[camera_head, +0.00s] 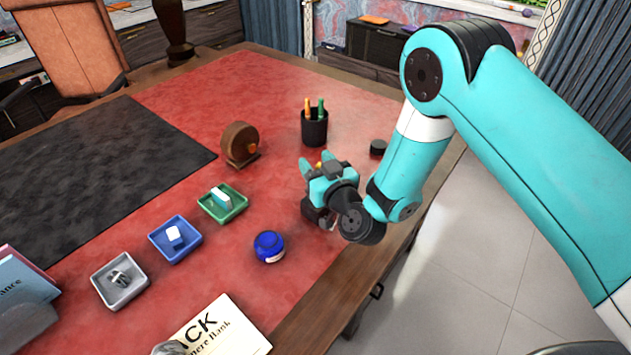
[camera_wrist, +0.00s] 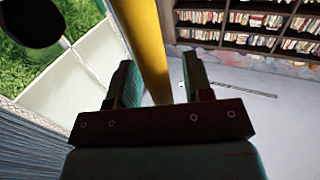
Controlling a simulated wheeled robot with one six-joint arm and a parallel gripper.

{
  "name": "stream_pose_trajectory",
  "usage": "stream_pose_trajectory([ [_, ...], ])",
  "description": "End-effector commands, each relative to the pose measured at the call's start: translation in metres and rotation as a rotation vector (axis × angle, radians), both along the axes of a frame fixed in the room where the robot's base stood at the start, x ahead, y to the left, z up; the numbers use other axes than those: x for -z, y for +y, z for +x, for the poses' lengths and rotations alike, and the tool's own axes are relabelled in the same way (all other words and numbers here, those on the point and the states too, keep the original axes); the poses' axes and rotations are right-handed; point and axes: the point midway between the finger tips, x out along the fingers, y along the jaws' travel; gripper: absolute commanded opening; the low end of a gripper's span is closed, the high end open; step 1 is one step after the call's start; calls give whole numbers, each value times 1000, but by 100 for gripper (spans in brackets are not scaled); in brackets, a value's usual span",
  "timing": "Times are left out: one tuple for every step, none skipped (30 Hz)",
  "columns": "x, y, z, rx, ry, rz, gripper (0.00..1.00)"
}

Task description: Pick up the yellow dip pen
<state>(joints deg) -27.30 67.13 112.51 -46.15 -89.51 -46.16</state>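My gripper (camera_head: 317,166) is above the red desk top at the right, in front of the black pen cup, with its fingers apart. A small yellow-orange bit shows at the fingers in the head view; most of it is hidden. In the wrist view, my gripper (camera_wrist: 158,82) shows its two fingers spread. A long yellow bar, seemingly the yellow dip pen (camera_wrist: 140,40), runs from the top edge down into the gap between them. A clear gap shows on its right side. I cannot tell whether it touches the left finger.
The black pen cup (camera_head: 314,130) holds an orange and a green pen. A round wooden object (camera_head: 240,143), a blue jar (camera_head: 268,246), a black puck (camera_head: 378,147), and green (camera_head: 240,203), blue (camera_head: 180,255) and grey (camera_head: 108,300) trays stand around. The desk edge is close on the right.

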Motion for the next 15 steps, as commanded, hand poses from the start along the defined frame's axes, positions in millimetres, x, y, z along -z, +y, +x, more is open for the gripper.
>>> stream_pose_trajectory([
  [0,1,0,-2,0,1,36],
  [0,1,0,-2,0,1,29],
  [0,2,-1,-2,0,1,19],
  [0,2,-1,-3,0,1,13],
  [0,2,-1,-3,0,1,6],
  [0,2,-1,-2,0,1,0],
  [0,2,-1,-2,0,1,0],
  [0,1,-1,-2,0,1,0],
  [0,1,-1,-2,0,1,0],
  [0,1,-1,-2,0,1,0],
  [0,1,-1,-2,0,1,0],
  [0,1,0,-2,0,1,0],
  [0,1,-1,-2,0,1,0],
  [0,1,-1,-2,0,0,0],
  [0,1,0,-2,0,0,0],
])
